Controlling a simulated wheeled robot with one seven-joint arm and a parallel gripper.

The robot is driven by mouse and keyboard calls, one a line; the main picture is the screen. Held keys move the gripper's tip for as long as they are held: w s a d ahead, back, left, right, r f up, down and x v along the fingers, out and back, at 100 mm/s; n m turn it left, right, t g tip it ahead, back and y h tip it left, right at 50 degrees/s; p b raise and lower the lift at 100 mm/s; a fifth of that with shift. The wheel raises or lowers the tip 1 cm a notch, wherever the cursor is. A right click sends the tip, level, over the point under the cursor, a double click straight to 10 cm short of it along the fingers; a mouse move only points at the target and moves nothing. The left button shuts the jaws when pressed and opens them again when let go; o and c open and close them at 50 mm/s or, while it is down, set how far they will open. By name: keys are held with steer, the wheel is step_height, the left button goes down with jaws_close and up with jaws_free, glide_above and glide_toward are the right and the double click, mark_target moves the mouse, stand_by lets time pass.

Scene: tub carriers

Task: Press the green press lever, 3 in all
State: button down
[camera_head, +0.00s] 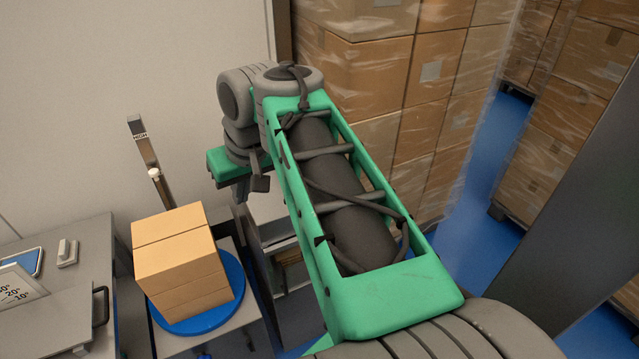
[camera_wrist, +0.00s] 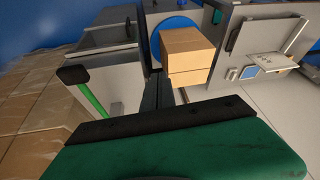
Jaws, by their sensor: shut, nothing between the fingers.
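The press lever shows in the wrist view as a green rod (camera_wrist: 92,102) with a black grip (camera_wrist: 74,75) at its upper end, tilted against a light grey housing. In the head view I cannot see the lever; my arm covers part of that area. My gripper (camera_wrist: 163,82) has its dark fingers shut with nothing between them. In the wrist view the fingers are to the right of the lever and apart from it. In the head view my gripper (camera_head: 241,188) hangs below the green wrist, right of the cardboard box.
A cardboard box (camera_head: 180,250) sits on a blue round plate (camera_head: 231,273) on a grey stand. A post marked HIGH (camera_head: 146,150) rises behind it. A grey bench (camera_head: 55,305) is at left. Wrapped carton stacks (camera_head: 350,75) stand behind my arm. Blue floor (camera_head: 470,240) shows at right.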

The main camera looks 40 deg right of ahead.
steer(key=s+d+r, duration=0.2)
steer(key=d+r, duration=0.1)
steer(key=d, duration=0.6)
steer(key=s+d+r+m+g+h, duration=0.1)
steer(key=s+d+r, duration=0.1)
steer(key=d, duration=0.7)
steer(key=shift+s+d+r+b, duration=0.2)
steer(key=shift+r+b, duration=0.2)
steer(key=shift+b, duration=0.05)
steer(key=b+x, duration=0.2)
steer(key=x, duration=0.2)
steer(key=b+x, duration=0.3)
steer(key=x, duration=0.1)
steer(key=b+x, duration=0.2)
steer(key=x, duration=0.3)
steer(key=shift+s+a+b, duration=0.1)
steer(key=shift+s+b, duration=0.2)
steer(key=shift+s, duration=0.1)
steer(key=shift+f, duration=0.5)
